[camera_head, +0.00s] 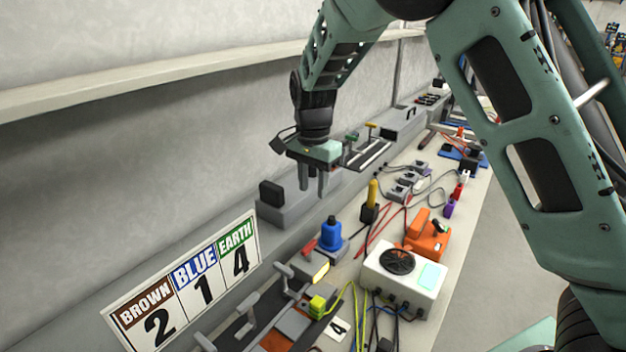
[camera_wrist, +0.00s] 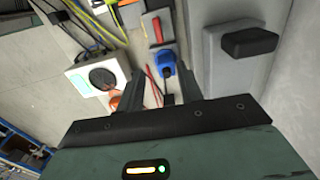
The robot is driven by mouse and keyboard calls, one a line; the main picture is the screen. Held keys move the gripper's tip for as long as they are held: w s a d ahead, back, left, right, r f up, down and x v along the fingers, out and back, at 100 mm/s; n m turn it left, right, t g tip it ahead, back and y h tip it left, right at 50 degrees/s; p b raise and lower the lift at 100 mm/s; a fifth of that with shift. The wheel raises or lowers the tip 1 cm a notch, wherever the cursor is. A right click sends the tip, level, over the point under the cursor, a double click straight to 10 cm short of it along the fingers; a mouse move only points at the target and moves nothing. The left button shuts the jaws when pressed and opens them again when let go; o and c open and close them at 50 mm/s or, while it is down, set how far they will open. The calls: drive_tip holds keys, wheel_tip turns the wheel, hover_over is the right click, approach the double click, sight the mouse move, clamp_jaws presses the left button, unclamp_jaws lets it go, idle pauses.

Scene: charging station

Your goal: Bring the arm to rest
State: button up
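My gripper (camera_head: 312,184) hangs from my green arm, pointing down above the back part of the bench. Its two fingers also show in the wrist view (camera_wrist: 153,92), apart with nothing between them, so it is open and empty. It is above and beside a grey block with a black knob (camera_head: 271,193). A blue connector (camera_head: 331,233) stands below it and to the right in the head view; it also shows in the wrist view (camera_wrist: 165,62), beyond the fingertips. My upper arm covers the right part of the head view.
A white box with a round fan (camera_head: 404,279) and an orange device (camera_head: 428,236) stand on the bench (camera_head: 455,232). Loose cables lie around them. A sign reading BROWN 2, BLUE 1, EARTH 4 (camera_head: 186,287) is at the lower left. A shelf edge (camera_head: 180,72) runs along the wall.

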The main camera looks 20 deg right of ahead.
drive_tip(key=shift+r, duration=0.8)
drive_tip(key=s+a+r+n+y, duration=0.1)
drive_tip(key=s+a+n, duration=0.35)
drive_tip(key=s, duration=0.45)
drive_tip(key=s+a+r+n, duration=0.1)
drive_tip(key=s+a+n, duration=0.35)
drive_tip(key=s, duration=0.45)
drive_tip(key=s+d+n, duration=0.1)
drive_tip(key=s+n, duration=0.9)
drive_tip(key=s, duration=0.5)
drive_tip(key=shift+s+d+f, duration=0.2)
drive_tip(key=shift+d+f, duration=0.15)
drive_tip(key=shift+f, duration=0.05)
idle(1.3)
